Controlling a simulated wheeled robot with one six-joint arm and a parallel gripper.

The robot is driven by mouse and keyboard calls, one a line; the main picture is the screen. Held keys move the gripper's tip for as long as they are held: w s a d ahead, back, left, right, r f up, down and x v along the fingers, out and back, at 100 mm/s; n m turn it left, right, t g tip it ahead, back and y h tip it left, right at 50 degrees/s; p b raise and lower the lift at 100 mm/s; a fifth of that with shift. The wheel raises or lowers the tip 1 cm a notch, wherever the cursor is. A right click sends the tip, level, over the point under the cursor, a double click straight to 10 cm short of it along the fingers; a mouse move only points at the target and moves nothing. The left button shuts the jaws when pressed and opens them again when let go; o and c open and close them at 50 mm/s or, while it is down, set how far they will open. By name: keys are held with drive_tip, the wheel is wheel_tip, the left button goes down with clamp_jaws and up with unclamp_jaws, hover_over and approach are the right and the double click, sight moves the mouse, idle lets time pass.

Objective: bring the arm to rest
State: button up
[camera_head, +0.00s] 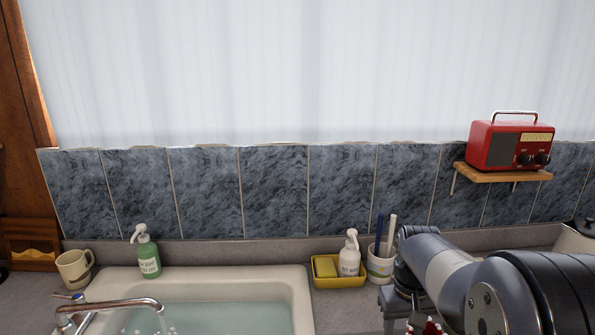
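My arm (450,275) comes in from the lower right corner and bends down near the counter, in front of the toothbrush cup. Its dark and grey links cover part of the counter on the right. My gripper's fingers do not show in the head view. A grey part and a small red part show at the bottom edge below the bend, and I cannot tell what they are.
A sink (298,300) holds water, with a chrome faucet (110,305). Around it stand a mug (74,268), a green soap bottle (149,261), a yellow tray (340,283) with a sponge and white bottle, and a cup (380,268). A red radio (508,146) sits on a wall shelf (490,175).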

wheel_tip(320, 180, down, 8)
drive_tip(key=shift+d+f, duration=0.15)
drive_tip(key=shift+f, duration=0.1)
idle(0.4)
